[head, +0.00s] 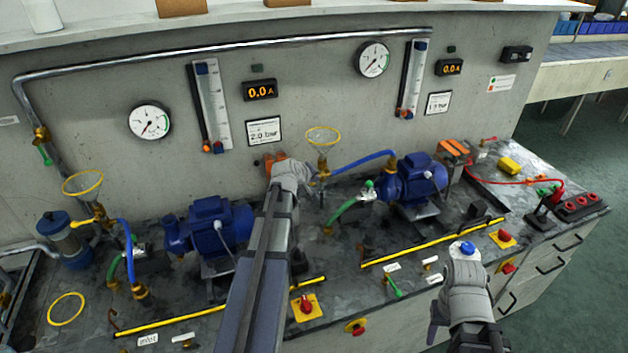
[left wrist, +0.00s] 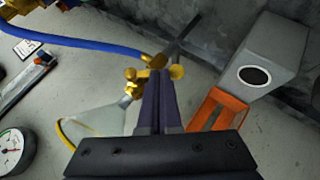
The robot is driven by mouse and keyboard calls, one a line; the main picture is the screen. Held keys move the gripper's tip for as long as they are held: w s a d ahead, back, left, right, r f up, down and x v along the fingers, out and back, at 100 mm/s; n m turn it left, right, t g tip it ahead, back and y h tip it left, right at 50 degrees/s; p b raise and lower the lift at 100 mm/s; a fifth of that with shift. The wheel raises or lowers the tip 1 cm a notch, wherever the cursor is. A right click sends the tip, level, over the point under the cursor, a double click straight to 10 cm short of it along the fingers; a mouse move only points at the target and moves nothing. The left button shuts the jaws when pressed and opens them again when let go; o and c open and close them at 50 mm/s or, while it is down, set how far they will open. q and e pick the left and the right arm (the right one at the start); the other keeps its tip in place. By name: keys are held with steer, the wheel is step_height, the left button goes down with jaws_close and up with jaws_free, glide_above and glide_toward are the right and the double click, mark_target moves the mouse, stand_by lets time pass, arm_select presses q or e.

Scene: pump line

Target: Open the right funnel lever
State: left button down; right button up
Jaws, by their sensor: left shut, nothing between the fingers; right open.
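The right funnel (head: 323,135) shows its yellow rim near the wall in the head view, above brass fittings (head: 323,168). In the left wrist view the funnel (left wrist: 95,122) is a pale cone at the left, and its brass valve (left wrist: 133,86) sits just beyond my fingers, with a yellow-brass knob-like end (left wrist: 177,72) beside the tips. My left gripper (head: 308,182) is beside these fittings; its fingers (left wrist: 160,80) are shut and empty. Whether they touch the valve or lever I cannot tell. My right gripper (head: 468,322) is open over the bench's front edge, away from the funnel.
A blue hose (head: 365,160) runs from the fittings to the right blue pump (head: 422,180). An orange part (left wrist: 220,108) and a grey box (left wrist: 275,55) are close right of my left fingers. The left funnel (head: 83,183) and left pump (head: 215,225) stand left of my left arm.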

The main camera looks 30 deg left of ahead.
arm_select(q)
steer(key=shift+w+d+f+n+t+h+b, duration=0.3)
steer(key=shift+f+t+b, duration=0.4)
steer(key=shift+b, duration=1.05)
steer(key=shift+w+d+f+n+t+h+b, duration=0.15)
steer(key=shift+f+n+t+h+b, duration=0.45)
steer(key=shift+b, duration=1.15)
steer(key=shift+w+d+f+n+t+h+b, duration=0.15)
steer(key=shift+f+t+b, duration=0.6)
steer(key=shift+b, duration=1)
steer(key=shift+w+r, duration=0.15)
steer(key=shift+w+r+p, duration=0.1)
steer(key=shift+r+p, duration=0.65)
steer(key=shift+r, duration=0.1)
